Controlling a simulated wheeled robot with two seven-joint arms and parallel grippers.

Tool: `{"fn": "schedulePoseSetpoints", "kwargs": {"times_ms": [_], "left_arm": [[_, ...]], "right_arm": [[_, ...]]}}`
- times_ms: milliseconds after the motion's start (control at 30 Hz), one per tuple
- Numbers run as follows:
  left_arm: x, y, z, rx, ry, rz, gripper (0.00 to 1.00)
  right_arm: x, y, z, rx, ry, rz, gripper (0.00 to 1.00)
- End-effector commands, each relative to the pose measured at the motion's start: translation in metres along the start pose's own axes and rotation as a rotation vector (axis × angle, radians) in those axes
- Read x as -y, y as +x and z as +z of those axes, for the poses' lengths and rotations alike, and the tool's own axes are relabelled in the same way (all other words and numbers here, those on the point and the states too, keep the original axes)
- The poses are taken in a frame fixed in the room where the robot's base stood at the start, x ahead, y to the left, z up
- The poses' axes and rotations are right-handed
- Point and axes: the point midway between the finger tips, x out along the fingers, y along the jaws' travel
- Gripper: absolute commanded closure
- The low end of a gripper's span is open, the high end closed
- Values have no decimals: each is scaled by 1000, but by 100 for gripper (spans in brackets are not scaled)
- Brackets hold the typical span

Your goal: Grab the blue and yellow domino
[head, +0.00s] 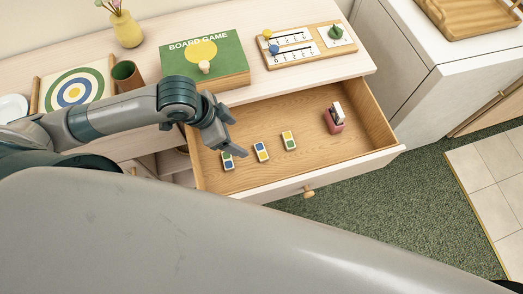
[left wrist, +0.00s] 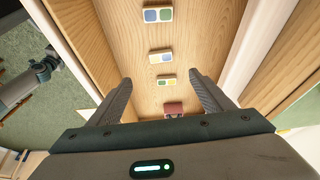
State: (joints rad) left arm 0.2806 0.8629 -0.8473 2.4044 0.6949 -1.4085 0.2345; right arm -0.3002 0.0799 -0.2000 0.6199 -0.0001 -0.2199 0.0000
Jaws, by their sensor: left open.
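The blue and yellow domino (head: 261,151) lies in the open drawer, the middle one of three dominoes in a row. It also shows in the left wrist view (left wrist: 161,57). My left gripper (head: 235,137) is open and empty above the left part of the drawer, up and left of this domino and apart from it. In the left wrist view the spread fingers (left wrist: 162,78) frame the row from above. What looks like my right arm's end (left wrist: 45,68) shows small at the left of the left wrist view; its jaws are unclear.
A blue and green domino (head: 228,160) lies left of it, and a yellow and green one (head: 289,140) right. A pink holder with a white piece (head: 334,122) stands farther right in the drawer (head: 365,140). A board game box (head: 222,62) sits above on the dresser top.

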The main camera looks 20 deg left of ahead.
Motion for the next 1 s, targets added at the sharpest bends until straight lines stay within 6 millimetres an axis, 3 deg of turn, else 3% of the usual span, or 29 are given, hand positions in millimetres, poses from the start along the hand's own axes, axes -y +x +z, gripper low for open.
{"fn": "schedulePoseSetpoints", "kwargs": {"times_ms": [267, 700, 1000], "left_arm": [[-1, 26, 0, 1, -1, 3, 27], [-1, 102, 0, 2, -2, 2, 27], [0, 122, 0, 1, 0, 0, 27]], "right_arm": [[0, -3, -1, 0, 0, 0, 56], [1, -13, -2, 0, 1, -1, 56], [1, -14, -2, -1, 1, -1, 56]]}}
